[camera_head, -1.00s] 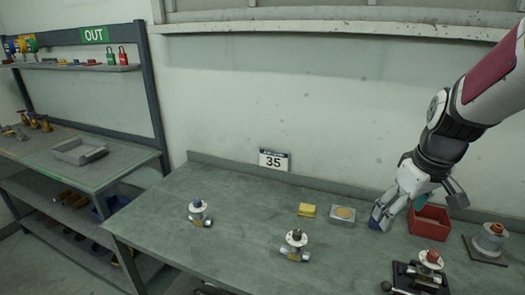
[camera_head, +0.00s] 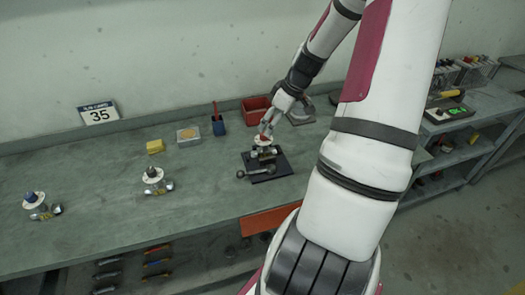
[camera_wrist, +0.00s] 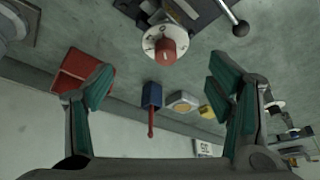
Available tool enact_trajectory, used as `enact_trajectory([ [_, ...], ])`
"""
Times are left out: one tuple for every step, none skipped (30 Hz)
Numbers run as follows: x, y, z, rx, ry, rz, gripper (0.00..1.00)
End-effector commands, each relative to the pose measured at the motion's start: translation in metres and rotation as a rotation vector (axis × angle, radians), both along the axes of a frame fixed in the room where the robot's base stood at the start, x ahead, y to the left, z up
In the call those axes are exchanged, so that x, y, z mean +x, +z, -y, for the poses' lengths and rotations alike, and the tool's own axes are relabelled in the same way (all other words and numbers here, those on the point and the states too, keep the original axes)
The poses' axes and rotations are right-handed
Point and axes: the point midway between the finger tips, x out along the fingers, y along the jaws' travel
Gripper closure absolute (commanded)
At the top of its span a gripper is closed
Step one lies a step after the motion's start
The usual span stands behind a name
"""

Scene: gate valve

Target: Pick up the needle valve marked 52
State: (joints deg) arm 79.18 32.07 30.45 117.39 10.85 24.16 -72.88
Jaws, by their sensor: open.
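Valves with round white dials stand on the grey-green bench. The red-knobbed one (camera_head: 264,141) sits on a dark plate with a vise-like holder. In the wrist view its white dial and red knob (camera_wrist: 164,48) are at the top centre. A dark-knobbed valve (camera_head: 154,176) and a blue-knobbed valve (camera_head: 36,202) stand further left. I cannot read a 52 on any of them. My gripper (camera_head: 270,124) is close above the red-knobbed valve. In the wrist view my gripper (camera_wrist: 160,75) is open, its green-padded fingers wide apart and empty.
A blue cup with a red-handled tool (camera_head: 218,126), a grey box (camera_head: 188,135), a yellow block (camera_head: 155,147) and a red bin (camera_head: 256,108) line the bench's back. A ball-ended bar (camera_wrist: 234,20) juts beside the holder. The bench's left middle is mostly clear.

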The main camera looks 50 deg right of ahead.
Motion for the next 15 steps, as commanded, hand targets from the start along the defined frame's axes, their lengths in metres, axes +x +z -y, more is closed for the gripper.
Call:
enact_trajectory([
  [0.004,-0.009,-0.002,0.003,0.002,-0.002,0.25],
  [0.006,-0.013,-0.002,0.002,0.002,0.000,0.25],
  [0.007,-0.018,-0.002,0.003,0.001,-0.001,0.25],
  [0.008,-0.020,-0.002,0.003,0.000,-0.001,0.25],
  [0.009,-0.022,-0.002,0.002,0.000,-0.001,0.25],
  [0.010,-0.024,-0.002,0.001,-0.001,-0.001,0.25],
  [0.011,-0.026,-0.002,0.000,0.000,-0.001,0.25],
  [0.011,-0.027,-0.002,0.000,0.000,-0.001,0.25],
  [0.012,-0.028,-0.003,0.001,0.000,-0.001,0.25],
  [0.012,-0.030,-0.004,0.002,0.001,-0.001,0.25],
  [0.013,-0.033,-0.005,0.003,0.001,-0.001,0.25],
  [0.015,-0.038,-0.006,0.003,0.001,-0.001,0.25],
  [0.017,-0.041,-0.008,0.003,0.002,-0.002,0.25],
  [0.019,-0.046,-0.009,0.004,0.003,-0.003,0.25],
  [0.021,-0.051,-0.011,0.003,0.002,-0.003,0.25],
])
